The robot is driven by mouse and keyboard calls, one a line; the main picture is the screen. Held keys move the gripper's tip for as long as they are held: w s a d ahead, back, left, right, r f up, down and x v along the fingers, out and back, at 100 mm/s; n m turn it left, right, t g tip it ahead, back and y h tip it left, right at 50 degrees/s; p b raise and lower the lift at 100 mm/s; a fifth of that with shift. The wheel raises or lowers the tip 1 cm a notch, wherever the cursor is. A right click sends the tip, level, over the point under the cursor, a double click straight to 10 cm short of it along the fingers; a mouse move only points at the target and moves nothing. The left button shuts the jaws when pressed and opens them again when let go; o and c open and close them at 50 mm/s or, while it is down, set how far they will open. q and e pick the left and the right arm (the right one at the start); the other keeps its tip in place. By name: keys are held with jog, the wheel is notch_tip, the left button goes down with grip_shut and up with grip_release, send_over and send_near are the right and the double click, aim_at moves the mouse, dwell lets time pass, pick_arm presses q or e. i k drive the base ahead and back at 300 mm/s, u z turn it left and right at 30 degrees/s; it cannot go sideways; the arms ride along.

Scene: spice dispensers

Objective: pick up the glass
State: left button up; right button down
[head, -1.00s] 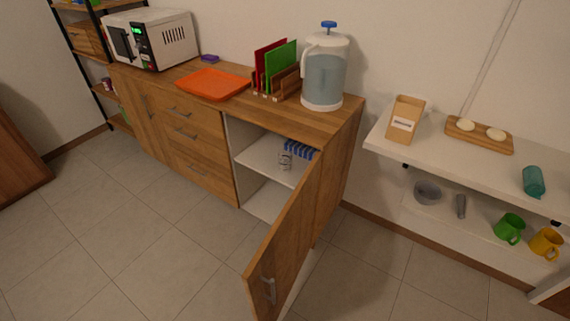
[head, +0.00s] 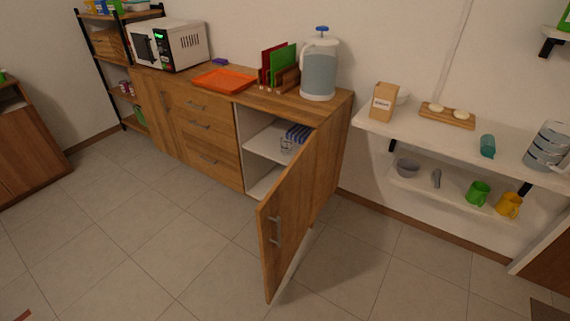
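A small clear glass (head: 286,145) stands on the upper inner shelf of the open wooden cabinet, in front of a blue rack (head: 298,133). The open cabinet door (head: 290,210) stands out into the room just right of it and hides part of the inside. A teal cup-like thing (head: 487,146) is on the white wall shelf at the right; I cannot tell whether it is glass. Neither of my grippers shows in the head view.
The wooden counter holds a microwave (head: 171,45), orange tray (head: 223,80), cutting boards (head: 278,66) and a water dispenser (head: 319,70). Green (head: 477,193) and yellow (head: 508,205) mugs sit on the lower white shelf. The tiled floor (head: 150,240) before the cabinet is mostly clear.

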aim_at(286, 146)
jog(key=u, duration=0.05)
jog(key=k, duration=0.35)
jog(key=z, duration=0.9)
jog(key=i, duration=1.1)
jog(key=u, duration=0.4)
